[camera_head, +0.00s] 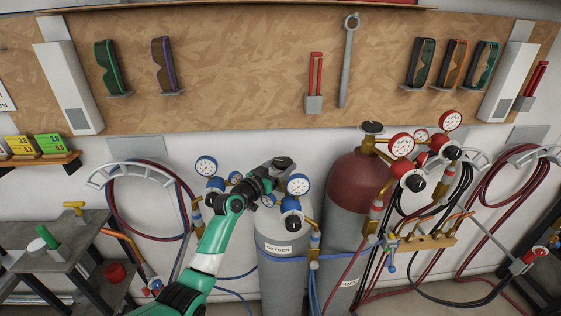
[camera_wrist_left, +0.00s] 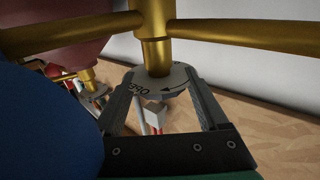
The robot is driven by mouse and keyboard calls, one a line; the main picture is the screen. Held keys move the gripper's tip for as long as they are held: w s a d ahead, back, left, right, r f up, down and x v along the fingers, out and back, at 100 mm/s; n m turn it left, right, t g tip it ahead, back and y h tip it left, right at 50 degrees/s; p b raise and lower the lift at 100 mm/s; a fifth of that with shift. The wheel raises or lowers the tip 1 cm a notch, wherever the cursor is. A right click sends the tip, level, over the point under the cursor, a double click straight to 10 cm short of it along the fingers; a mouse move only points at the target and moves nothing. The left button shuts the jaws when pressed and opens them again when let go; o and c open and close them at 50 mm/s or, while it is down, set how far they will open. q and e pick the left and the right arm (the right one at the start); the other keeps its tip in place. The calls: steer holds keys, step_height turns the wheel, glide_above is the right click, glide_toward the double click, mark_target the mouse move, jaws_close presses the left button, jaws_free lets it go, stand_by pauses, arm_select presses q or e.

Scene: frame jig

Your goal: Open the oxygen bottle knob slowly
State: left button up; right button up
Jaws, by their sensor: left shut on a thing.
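The grey oxygen bottle (camera_head: 283,278), labelled OXYGEN, stands at the centre of the head view. Its round grey knob (camera_head: 284,162) is at the top, partly hidden by my left gripper (camera_head: 272,170). In the left wrist view the knob (camera_wrist_left: 158,80) shows an arrow and OPEN lettering and sits on a brass stem (camera_wrist_left: 155,55). My left gripper (camera_wrist_left: 160,108) is shut on the knob, with one finger on each side of its rim. My right gripper is not in view.
Blue gauges (camera_head: 298,185) and (camera_head: 206,166) flank the knob. A dark red bottle (camera_head: 357,178) with red gauges (camera_head: 402,146) stands close on the right. Hoses hang on both sides. A grey cart (camera_head: 68,242) is at left. The wooden tool board (camera_head: 240,80) is behind.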

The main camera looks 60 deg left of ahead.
arm_select(q)
steer(key=o, duration=1.3)
steer(key=shift+c, duration=0.2)
steer(key=shift+s+d, duration=0.25)
steer(key=shift+s, duration=0.2)
steer(key=p+v, duration=0.2)
steer(key=v, duration=0.8)
steer(key=shift+s, duration=0.35)
steer(key=shift+w+f, duration=0.1)
